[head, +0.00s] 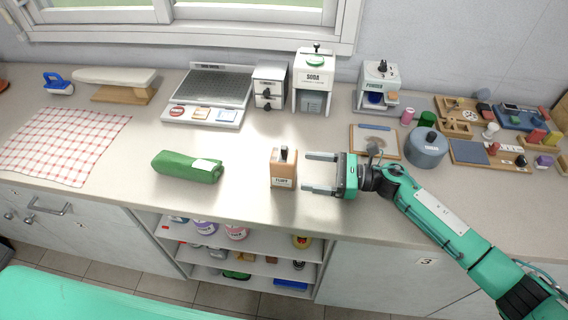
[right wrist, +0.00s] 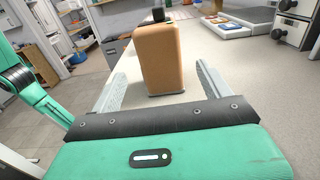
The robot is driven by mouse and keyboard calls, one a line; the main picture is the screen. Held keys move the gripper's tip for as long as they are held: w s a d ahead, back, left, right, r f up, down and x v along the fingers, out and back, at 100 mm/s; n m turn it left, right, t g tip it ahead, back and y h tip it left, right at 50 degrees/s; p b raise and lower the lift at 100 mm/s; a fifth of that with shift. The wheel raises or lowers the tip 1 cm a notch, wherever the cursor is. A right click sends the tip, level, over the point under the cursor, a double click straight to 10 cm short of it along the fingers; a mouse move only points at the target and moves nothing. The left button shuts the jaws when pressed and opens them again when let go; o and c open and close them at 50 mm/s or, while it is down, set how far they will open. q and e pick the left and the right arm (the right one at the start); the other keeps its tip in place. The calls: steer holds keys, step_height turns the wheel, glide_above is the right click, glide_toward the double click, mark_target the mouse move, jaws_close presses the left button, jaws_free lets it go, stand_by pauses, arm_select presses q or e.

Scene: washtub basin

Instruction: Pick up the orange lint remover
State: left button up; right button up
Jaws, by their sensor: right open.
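The orange lint remover (head: 283,170) stands upright on the counter, a boxy tan-orange body with a dark knob on top and a white label low on its front. In the right wrist view the lint remover (right wrist: 160,60) stands just beyond and between the fingertips. My right gripper (head: 318,172) is open and empty, just right of the lint remover, its fingers pointing left at it. It also shows in the right wrist view (right wrist: 160,88). My left gripper is not in view.
A green pouch-like item (head: 187,166) lies to the left. A soda dispenser (head: 314,80) and a grey-topped tray (head: 208,93) stand behind. A blue-grey pot (head: 425,148) and a small board (head: 374,141) are to the right. The counter's front edge is close; open shelves lie below.

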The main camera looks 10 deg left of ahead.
steer(key=a+p, duration=0.1)
steer(key=a, duration=0.1)
steer(key=shift+a+r, duration=0.15)
steer(key=shift+a, duration=0.55)
steer(key=shift+d, duration=0.1)
steer(key=c, duration=1.1)
step_height(320, 180, up, 20)
steer(key=b, duration=0.3)
